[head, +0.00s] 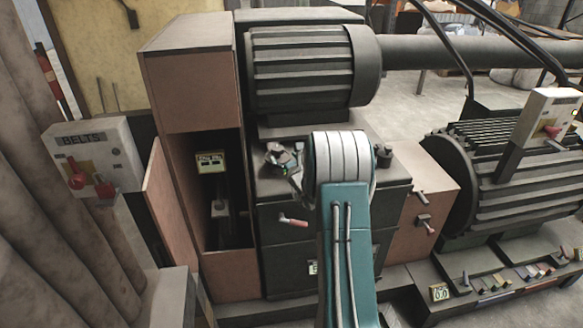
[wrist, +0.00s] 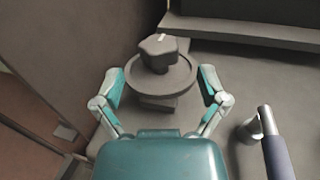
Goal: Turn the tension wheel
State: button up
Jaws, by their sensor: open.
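The tension wheel (wrist: 176,88) is a dark grey round disc with a lobed knob on top and a small pale mark on it. In the wrist view it sits above a small block on a grey surface. My gripper (wrist: 162,82) is open, with one teal and grey finger on each side of the wheel. Small gaps show between the fingers and the rim, and nothing is gripped. In the head view my gripper (head: 287,160) is over the left part of the machine's dark cabinet top, left of my arm. The wheel is hard to tell apart there.
A handle with a dark grip (wrist: 276,155) stands right of the gripper in the wrist view. A large finned motor (head: 305,70) rises behind the cabinet. An open brown housing (head: 190,85) is to its left. A belts control box (head: 95,155) stands further left.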

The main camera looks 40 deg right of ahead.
jog(key=s+a, duration=0.1)
jog(key=s, duration=0.6)
jog(key=shift+a, duration=0.2)
